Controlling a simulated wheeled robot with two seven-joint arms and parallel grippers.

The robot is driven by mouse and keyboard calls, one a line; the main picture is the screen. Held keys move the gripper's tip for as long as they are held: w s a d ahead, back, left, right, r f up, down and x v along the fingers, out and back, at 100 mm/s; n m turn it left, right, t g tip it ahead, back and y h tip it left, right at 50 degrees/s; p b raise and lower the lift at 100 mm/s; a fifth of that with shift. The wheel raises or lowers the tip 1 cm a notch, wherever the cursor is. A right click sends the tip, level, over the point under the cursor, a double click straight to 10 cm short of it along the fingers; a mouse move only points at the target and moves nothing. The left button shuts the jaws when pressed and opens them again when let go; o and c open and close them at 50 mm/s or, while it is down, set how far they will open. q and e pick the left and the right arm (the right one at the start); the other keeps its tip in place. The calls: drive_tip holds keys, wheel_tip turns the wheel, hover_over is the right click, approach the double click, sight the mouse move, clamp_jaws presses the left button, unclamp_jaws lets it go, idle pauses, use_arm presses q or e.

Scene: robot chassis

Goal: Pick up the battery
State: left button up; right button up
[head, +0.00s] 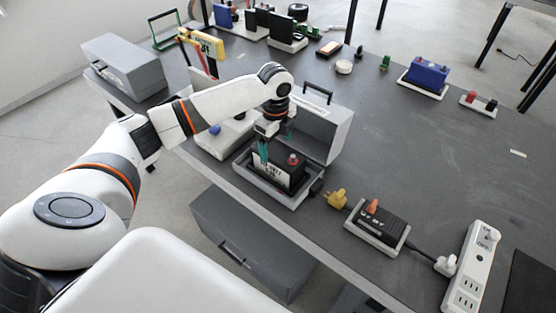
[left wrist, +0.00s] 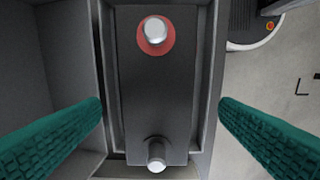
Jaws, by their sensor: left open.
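A black battery (head: 292,175) with a red-ringed terminal sits in the open grey case (head: 270,191) near the table's front edge. In the left wrist view the battery (left wrist: 158,90) fills the middle, with one red-ringed post and one plain post. My left gripper (head: 275,148) is over the case, pointing down. Its teal fingers are open, one on each side of the battery in the left wrist view, with visible gaps and no grip. The arm and fingers hide part of the battery in the head view. My right gripper is not in view.
The case's raised lid (head: 328,135) stands behind the battery. A charger (head: 376,227) with a yellow plug (head: 337,199) and a power strip (head: 467,270) lie to the right. A blue battery (head: 428,72) is farther back. The table's right middle is mostly clear.

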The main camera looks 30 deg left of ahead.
sight(278, 151)
use_arm(q)
drive_tip(key=shift+w+f, duration=0.15)
drive_tip(key=shift+f, duration=0.35)
drive_tip(key=shift+w+f, duration=0.1)
drive_tip(key=shift+f, duration=0.15)
drive_tip(key=f, duration=0.3)
drive_tip(key=f+p, duration=0.1)
drive_tip(key=shift+d+f, duration=0.2)
drive_tip(key=shift+d, duration=0.05)
drive_tip(key=shift+f, duration=0.3)
drive_tip(key=shift+c, duration=0.6)
drive_tip(key=c, duration=0.6)
clamp_jaws()
drive_tip(key=shift+r, duration=0.3)
drive_tip(key=shift+a+f, duration=0.1)
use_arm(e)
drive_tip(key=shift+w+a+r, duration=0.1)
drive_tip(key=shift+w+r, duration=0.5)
